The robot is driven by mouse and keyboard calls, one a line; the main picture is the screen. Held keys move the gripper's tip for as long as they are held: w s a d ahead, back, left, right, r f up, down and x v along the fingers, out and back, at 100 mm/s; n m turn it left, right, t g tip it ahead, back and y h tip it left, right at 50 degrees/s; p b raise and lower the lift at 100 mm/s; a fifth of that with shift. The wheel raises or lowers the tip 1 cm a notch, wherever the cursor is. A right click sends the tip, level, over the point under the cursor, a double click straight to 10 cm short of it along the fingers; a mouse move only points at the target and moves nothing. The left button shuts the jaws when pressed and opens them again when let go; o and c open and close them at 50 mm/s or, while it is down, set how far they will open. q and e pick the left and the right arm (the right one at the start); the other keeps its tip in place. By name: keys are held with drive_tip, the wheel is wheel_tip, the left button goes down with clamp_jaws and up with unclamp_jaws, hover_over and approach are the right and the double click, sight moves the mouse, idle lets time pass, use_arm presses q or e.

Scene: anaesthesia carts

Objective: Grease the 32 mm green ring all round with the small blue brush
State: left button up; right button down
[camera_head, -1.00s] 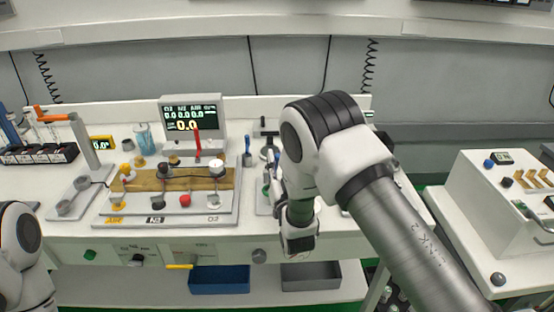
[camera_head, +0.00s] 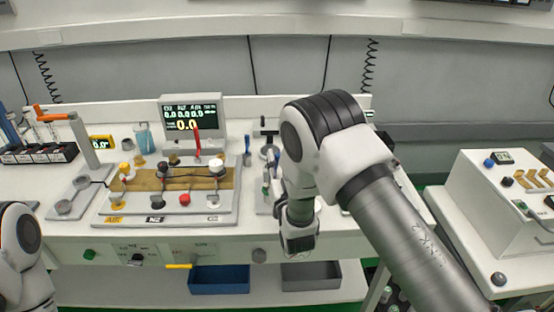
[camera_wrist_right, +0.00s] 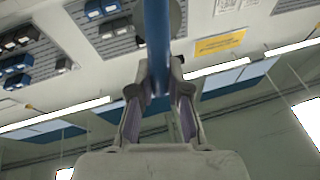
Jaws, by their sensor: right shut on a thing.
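My right gripper (camera_wrist_right: 158,78) is shut on a blue handle (camera_wrist_right: 157,35), which runs up out of the picture in the right wrist view. It looks like the small blue brush; its bristles are out of view there. A grey disc shows behind the handle. I cannot make out the 32 mm green ring; my arm covers part of that area. Only part of my left arm shows at the left edge, without its gripper.
A board with coloured knobs (camera_head: 226,212) lies left of my right gripper, below a display (camera_head: 190,116). A blue-handled tool (camera_head: 247,150) stands behind. A blue bin (camera_head: 219,281) and a grey bin (camera_head: 311,276) sit on the lower shelf. A second cart (camera_head: 480,215) stands at right.

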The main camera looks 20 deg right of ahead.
idle(0.4)
drive_tip(key=shift+r+p, duration=2.05)
drive_tip(key=shift+r, duration=1.45)
drive_tip(key=shift+w+d+r+m+g+y+b, duration=0.1)
drive_tip(key=shift+w+d+m+g+y+b, duration=0.25)
drive_tip(key=shift+m+g+b, duration=0.2)
drive_tip(key=shift+s+m+g+y+b, duration=0.35)
drive_tip(key=shift+m+g+y, duration=0.1)
drive_tip(key=shift+g, duration=0.3)
drive_tip(key=shift+w+f+b, duration=0.1)
drive_tip(key=shift+f+b, duration=1.45)
drive_tip(key=shift+f, duration=1.4)
drive_tip(key=shift+f+b, duration=0.65)
